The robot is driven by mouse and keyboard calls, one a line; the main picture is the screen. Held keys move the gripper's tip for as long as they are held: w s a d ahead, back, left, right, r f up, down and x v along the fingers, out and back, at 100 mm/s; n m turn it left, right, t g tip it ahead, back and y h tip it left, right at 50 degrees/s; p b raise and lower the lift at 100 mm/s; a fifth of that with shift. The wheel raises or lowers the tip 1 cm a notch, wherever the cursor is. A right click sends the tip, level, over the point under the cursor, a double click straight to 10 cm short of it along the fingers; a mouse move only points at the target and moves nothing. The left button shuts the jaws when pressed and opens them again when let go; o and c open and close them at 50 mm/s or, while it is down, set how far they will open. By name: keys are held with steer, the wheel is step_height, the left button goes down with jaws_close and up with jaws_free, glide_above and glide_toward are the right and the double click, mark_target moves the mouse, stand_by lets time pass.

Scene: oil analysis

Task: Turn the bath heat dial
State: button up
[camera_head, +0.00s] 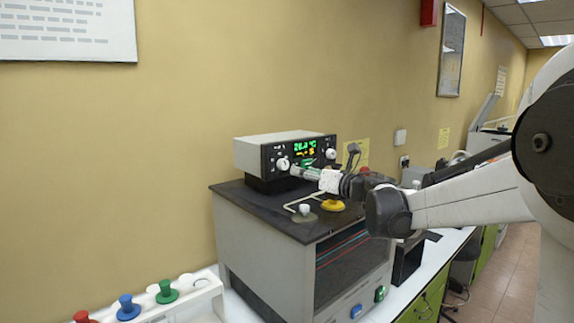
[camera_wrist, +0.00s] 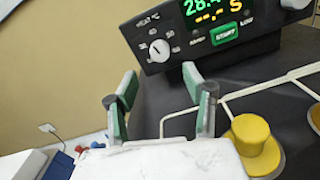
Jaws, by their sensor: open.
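The heat dial is a round white knob (camera_wrist: 159,50) with a dark pointer mark and a numbered °C scale. It sits on the left of the black front panel of the control unit (camera_wrist: 215,35). In the head view the dial (camera_head: 283,164) is at the panel's left side. My gripper (camera_wrist: 161,88) is open and empty. Its two green-padded fingers stand apart, below the dial in the wrist view, with a gap between tips and knob. In the head view my gripper (camera_head: 297,171) is close in front of the dial; contact is not visible.
A green START button (camera_wrist: 225,34) and lit display are right of the dial, with a second white knob (camera_head: 331,153) farther right. A yellow knob (camera_wrist: 254,135) and pale tubing (camera_wrist: 265,87) are on the dark top (camera_head: 262,205) below. Coloured stoppers stand front left.

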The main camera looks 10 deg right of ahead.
mark_target(285, 166)
steer(key=p+x, duration=0.1)
steer(key=x, duration=0.7)
steer(key=shift+w+a+p, duration=0.1)
steer(key=shift+w+p, duration=0.1)
steer(key=shift+p, duration=0.15)
steer(key=c, duration=1.1)
steer(key=shift+f+m+b, duration=0.2)
steer(key=shift+m+b, duration=0.4)
steer(key=shift+c, duration=0.2)
steer(key=shift+r+m+b, duration=0.15)
steer(key=shift+m+b, duration=0.35)
steer(key=shift+m, duration=0.5)
steer(key=o, duration=1.1)
steer(key=shift+o, duration=0.2)
steer(key=shift+s, duration=0.1)
steer(key=v, duration=1.2)
